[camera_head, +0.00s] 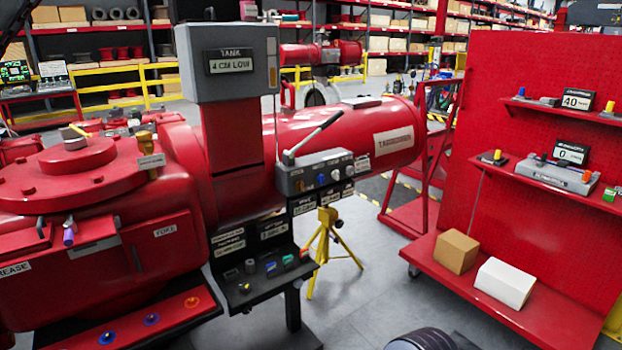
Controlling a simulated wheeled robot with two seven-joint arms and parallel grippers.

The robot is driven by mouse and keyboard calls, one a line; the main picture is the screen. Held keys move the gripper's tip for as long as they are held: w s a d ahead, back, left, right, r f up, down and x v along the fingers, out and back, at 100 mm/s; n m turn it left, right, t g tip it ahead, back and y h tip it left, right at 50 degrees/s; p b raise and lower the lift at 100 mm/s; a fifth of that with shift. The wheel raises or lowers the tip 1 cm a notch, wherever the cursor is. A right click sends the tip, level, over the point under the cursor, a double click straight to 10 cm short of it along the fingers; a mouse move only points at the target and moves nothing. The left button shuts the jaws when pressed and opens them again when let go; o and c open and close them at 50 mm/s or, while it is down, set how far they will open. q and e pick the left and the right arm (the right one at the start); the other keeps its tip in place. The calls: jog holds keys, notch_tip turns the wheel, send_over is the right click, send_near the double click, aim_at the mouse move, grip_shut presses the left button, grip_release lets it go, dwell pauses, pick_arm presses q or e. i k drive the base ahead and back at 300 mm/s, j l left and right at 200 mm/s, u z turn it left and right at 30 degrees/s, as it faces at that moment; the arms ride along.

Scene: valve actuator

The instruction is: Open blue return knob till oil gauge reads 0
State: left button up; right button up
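A grey control box (318,172) with a long lever (318,137) sits in front of the red cylinder. A small blue knob (321,179) is on its front face, in a row with other small knobs; I cannot tell how far it is turned. A grey display box (231,62) above has a screen labelled TANK that seems to read 4 CM LOW. No display is clearly labelled as an oil gauge.
A red machine body (75,230) fills the left. A black shelf (262,286) with small parts juts below the control box, near a yellow tripod (329,250). At right, a red pegboard cart (545,150) holds two displays reading 40 and 0. Grey floor (370,290) lies between.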

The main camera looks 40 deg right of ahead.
aim_at(320, 179)
jog(key=z, duration=1.3)
